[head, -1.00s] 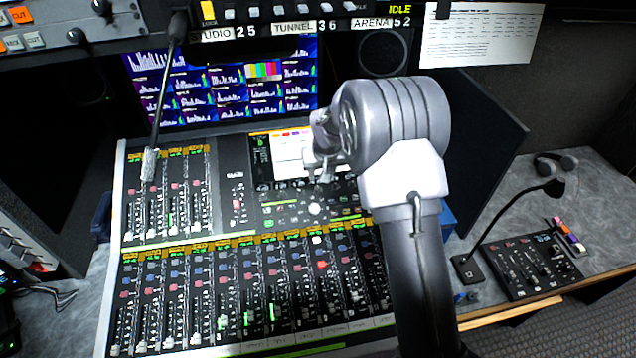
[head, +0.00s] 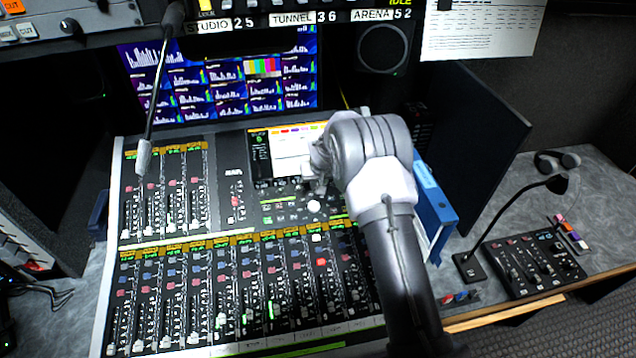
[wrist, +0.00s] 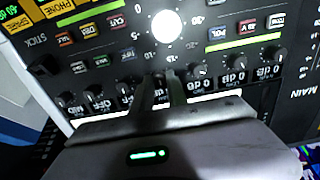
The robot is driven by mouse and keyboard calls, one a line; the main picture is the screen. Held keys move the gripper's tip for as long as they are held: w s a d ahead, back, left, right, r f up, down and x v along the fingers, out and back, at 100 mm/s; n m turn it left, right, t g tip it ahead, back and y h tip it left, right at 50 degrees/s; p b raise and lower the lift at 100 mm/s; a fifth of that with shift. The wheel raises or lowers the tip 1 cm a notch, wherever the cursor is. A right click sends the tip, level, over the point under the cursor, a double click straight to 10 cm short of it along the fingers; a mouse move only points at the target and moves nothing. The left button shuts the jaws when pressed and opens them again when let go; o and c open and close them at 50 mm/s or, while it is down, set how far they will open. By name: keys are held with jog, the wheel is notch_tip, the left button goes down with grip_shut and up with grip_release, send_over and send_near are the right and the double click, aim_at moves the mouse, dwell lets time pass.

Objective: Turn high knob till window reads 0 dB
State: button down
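In the wrist view a row of small dark knobs crosses the panel, labels upside down. A knob (wrist: 197,70) right of my gripper (wrist: 162,77) has a window (wrist: 204,83) reading 0 dB; the two windows farther right also read 0 dB. On the left, one window (wrist: 101,104) reads OFF and the end one seems to read MID. My two fingers point into the row between these groups, close together, and cover the spot there. The high knob's name and window are not legible. In the head view my gripper (head: 316,182) is at the lower edge of the console's screen (head: 284,155).
A white round knob (wrist: 166,26) lies just beyond the fingertips. Fader banks (head: 240,290) fill the console's front. A blue folder (head: 433,205) stands right of my arm. A gooseneck microphone (head: 145,155) hangs over the left faders. A small control box (head: 532,262) sits at right.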

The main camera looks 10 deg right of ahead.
jog(key=shift+n, duration=0.3)
jog(key=shift+n+b, duration=0.8)
jog(key=shift+n, duration=1.7)
jog(key=c, duration=1.3)
grip_release()
jog(key=shift+a, duration=0.1)
jog(key=p+v, duration=0.3)
jog(key=v, duration=1.4)
jog(key=shift+s+r, duration=0.15)
